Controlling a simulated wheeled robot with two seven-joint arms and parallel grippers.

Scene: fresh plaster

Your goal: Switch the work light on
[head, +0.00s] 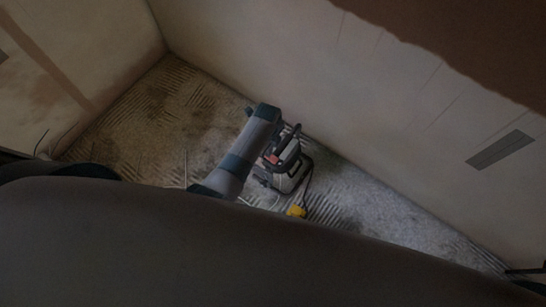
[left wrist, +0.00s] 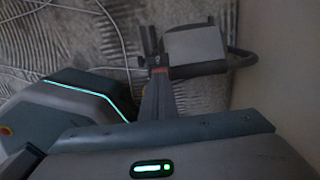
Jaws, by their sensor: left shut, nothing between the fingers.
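The work light (head: 288,174) is a pale grey box with a dark frame and handle, standing on the floor near the right-hand wall in the head view. My left arm hides part of it. No glow shows from it, and I cannot make out its switch. In the left wrist view, the work light (left wrist: 195,45) shows its pale box just right of my left gripper (left wrist: 149,42). The gripper is shut and empty, close beside the box; I cannot tell whether they touch. My right gripper is not in view.
Pale cable (left wrist: 112,38) runs over the streaked floor (head: 160,115). Plastered walls (head: 270,50) meet in a corner. The floor left of the light looks mostly clear.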

